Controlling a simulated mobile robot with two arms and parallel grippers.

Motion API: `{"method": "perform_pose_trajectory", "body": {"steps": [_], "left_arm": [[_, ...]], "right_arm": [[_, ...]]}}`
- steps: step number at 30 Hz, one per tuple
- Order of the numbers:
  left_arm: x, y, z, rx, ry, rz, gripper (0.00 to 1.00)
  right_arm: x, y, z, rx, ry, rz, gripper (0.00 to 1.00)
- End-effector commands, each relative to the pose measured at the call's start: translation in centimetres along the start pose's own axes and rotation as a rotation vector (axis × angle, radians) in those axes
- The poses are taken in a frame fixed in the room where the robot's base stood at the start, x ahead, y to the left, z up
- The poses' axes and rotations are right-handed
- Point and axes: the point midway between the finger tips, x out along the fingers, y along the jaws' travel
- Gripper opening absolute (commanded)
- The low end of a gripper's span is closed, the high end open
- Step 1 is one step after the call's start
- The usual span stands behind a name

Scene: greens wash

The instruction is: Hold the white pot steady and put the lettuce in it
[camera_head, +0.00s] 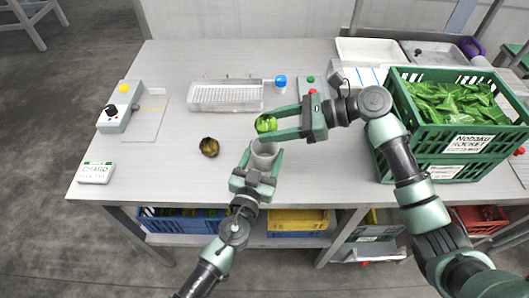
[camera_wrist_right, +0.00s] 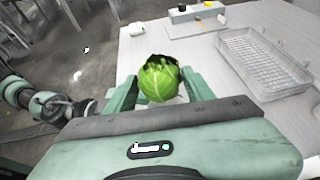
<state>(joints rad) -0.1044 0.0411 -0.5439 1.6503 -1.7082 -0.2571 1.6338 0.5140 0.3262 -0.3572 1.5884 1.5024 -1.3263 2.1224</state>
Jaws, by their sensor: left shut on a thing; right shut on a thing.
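The lettuce (camera_head: 266,124) is a round green head with a dark patch. My right gripper (camera_head: 270,123) is shut on it and holds it just above the white pot (camera_head: 264,157). In the right wrist view the lettuce (camera_wrist_right: 159,80) sits between the fingers of my right gripper (camera_wrist_right: 160,90). My left gripper (camera_head: 263,162) is shut on the white pot, with a finger on either side of it. The pot stands near the middle of the table. Its opening is partly hidden under the lettuce and my right gripper.
A brown round thing (camera_head: 209,147) lies to the left. A green crate of leaves (camera_head: 455,143) stands at the right. A scale (camera_head: 119,107) and a white label block (camera_head: 95,172) are at the left.

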Motion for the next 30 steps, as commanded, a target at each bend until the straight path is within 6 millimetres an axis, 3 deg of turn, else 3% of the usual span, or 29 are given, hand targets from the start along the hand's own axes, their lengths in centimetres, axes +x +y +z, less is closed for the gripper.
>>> {"method": "perform_pose_trajectory", "body": {"steps": [30], "left_arm": [[0.0, 0.0, 0.0, 0.001, 0.000, 0.000, 0.25]], "right_arm": [[2.7, 0.0, -6.4, 0.003, 0.002, 0.000, 0.10]]}}
